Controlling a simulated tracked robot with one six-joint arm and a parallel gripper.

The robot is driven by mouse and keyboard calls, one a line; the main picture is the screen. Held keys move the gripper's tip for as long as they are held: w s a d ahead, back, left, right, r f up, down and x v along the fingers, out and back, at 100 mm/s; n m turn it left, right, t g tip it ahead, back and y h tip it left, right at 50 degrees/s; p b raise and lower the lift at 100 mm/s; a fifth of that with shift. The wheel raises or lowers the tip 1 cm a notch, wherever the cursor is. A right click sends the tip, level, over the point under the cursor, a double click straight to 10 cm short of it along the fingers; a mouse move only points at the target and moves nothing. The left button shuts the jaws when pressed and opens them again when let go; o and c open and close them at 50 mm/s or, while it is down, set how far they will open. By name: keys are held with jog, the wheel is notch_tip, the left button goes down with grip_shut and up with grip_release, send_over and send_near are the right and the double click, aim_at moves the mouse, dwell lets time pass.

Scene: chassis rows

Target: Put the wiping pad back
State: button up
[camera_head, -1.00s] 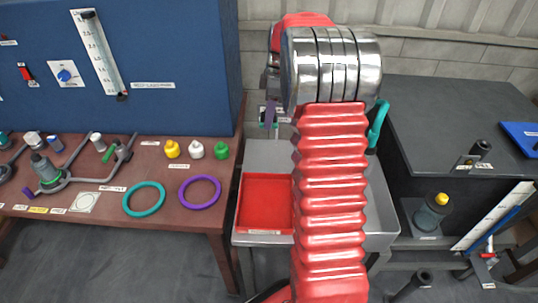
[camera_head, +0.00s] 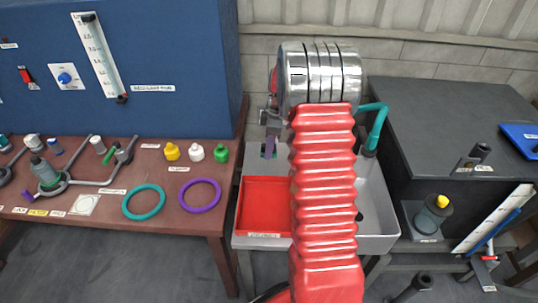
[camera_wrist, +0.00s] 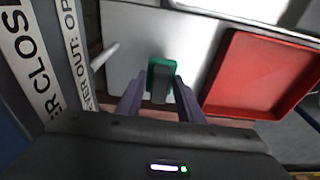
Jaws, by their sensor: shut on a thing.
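The wiping pad (camera_wrist: 153,66) shows in the wrist view as a green pad with a dark grey grip. My gripper (camera_wrist: 159,92) has its two purple fingers shut on that grip. In the head view my gripper (camera_head: 269,146) is low over the grey surface behind the red tray, left of my red arm, and only a little of the pad shows there. I cannot tell whether the pad touches the surface. The red tray (camera_head: 264,182) is empty where it shows, and it is also at the right in the wrist view (camera_wrist: 225,72).
A grey sink (camera_head: 378,220) with a teal tap (camera_head: 376,125) lies to the right, partly hidden by my arm. The brown table (camera_head: 150,215) at left holds rings and small bottles. A blue panel (camera_head: 170,60) stands close to my gripper's left. A dark cabinet (camera_head: 450,110) is at right.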

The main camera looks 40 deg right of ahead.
jog(key=shift+f, duration=1.9)
jog(key=o, duration=1.1)
jog(key=shift+f, duration=0.1)
jog(key=r, duration=0.4)
jog(key=d+r, duration=0.1)
jog(key=r, duration=0.2)
jog(key=s+r, duration=0.1)
jog(key=r, duration=0.3)
jog(key=shift+d+r, duration=0.2)
jog(key=shift+r, duration=0.15)
jog(key=shift+s+r, duration=0.1)
jog(key=shift+r, duration=0.1)
